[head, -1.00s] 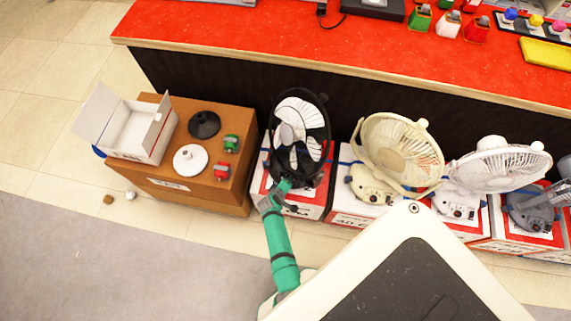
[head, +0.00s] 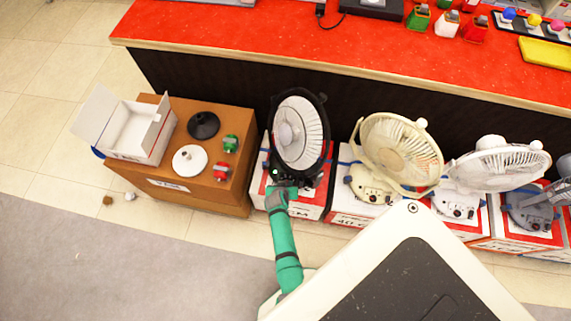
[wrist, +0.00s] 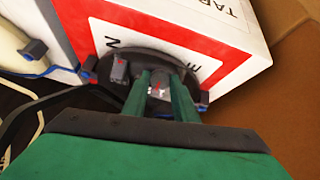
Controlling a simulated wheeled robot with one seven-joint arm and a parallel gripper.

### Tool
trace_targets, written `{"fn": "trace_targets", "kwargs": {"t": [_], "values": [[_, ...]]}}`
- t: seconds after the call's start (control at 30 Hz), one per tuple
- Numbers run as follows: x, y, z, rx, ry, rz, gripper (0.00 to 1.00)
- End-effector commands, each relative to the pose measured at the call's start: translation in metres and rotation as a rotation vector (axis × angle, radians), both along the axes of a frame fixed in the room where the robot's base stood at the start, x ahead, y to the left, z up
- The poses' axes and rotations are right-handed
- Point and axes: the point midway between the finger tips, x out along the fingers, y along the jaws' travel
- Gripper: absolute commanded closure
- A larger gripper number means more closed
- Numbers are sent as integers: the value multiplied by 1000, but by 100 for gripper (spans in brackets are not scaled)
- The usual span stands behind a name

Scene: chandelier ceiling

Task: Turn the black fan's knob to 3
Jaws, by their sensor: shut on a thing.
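The black fan (head: 273,112) stands on a red and white box, left-most in a row of fans. Its dark base (wrist: 150,58) shows in the wrist view. My gripper (head: 281,183) is at the front of this base. In the wrist view, the two green fingers of my gripper (wrist: 161,82) reach onto the base and are shut on the small grey knob (wrist: 160,91) between them. A small red mark shows near the fingertips. The fingers partly hide the knob, and its number cannot be read.
A cream fan (head: 400,150), a white fan (head: 500,168) and a grey fan stand to the right. A brown cabinet (head: 222,190) with an open white box (head: 135,130) is at left. The red counter (head: 250,35) runs behind.

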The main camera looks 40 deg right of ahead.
Motion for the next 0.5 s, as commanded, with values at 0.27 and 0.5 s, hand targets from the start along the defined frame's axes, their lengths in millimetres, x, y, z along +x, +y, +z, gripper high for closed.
{"fn": "trace_targets", "kwargs": {"t": [0.27, 0.5], "values": [[-1, 0, 0, 113, -132, -193, 97], [-1, -1, 0, 199, -232, -340, 97]]}}
